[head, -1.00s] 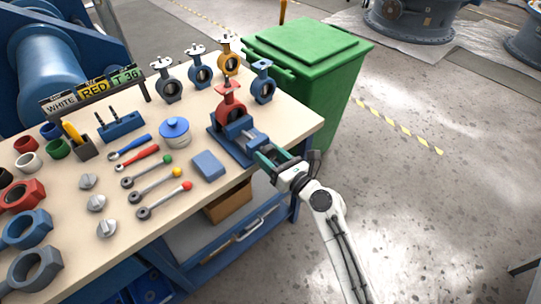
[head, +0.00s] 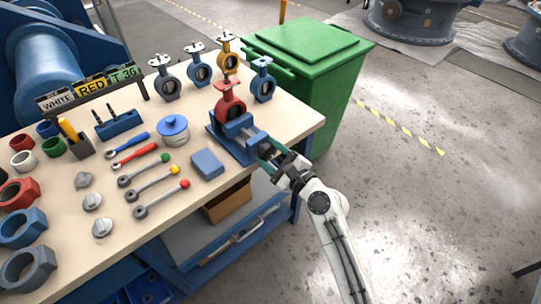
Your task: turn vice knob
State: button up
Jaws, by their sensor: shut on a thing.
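A blue vice (head: 228,143) stands at the right end of the workbench. A red butterfly valve (head: 229,108) sits upright in its jaws. The vice's screw end faces my arm at the bench's front right edge. My gripper (head: 268,152) is at that end and is shut on the vice knob. The green-tipped fingers and the gripper body hide most of the knob, so its angle cannot be told.
A blue block (head: 207,165) and a blue lidded pot (head: 173,130) lie left of the vice. Several valves stand behind it, including a yellow one (head: 228,62). A green bin (head: 312,75) stands beyond the bench's right end. The floor at right is open.

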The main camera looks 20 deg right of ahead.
jog(key=n+b, duration=0.1)
jog(key=n, duration=0.1)
jog(key=n+b, duration=0.1)
jog(key=n, duration=0.1)
jog(key=shift+f+n, duration=0.2)
jog(key=shift+n, duration=0.2)
jog(key=n+b, duration=0.2)
jog(key=n, duration=0.1)
jog(key=shift+n, duration=0.3)
jog(key=n+b, duration=0.4)
jog(key=n, duration=0.3)
jog(key=shift+f+b, duration=0.15)
jog(key=shift+b, duration=0.15)
jog(key=n+b, duration=0.4)
jog(key=n, duration=0.2)
jog(key=shift+n, duration=0.3)
jog(key=n+b, duration=0.3)
jog(key=n, duration=0.2)
jog(key=shift+n+b, duration=0.3)
jog(key=shift+b, duration=0.1)
jog(key=o, duration=1)
jog(key=shift+r, duration=0.3)
jog(key=shift+o, duration=0.2)
jog(key=shift+s, duration=0.1)
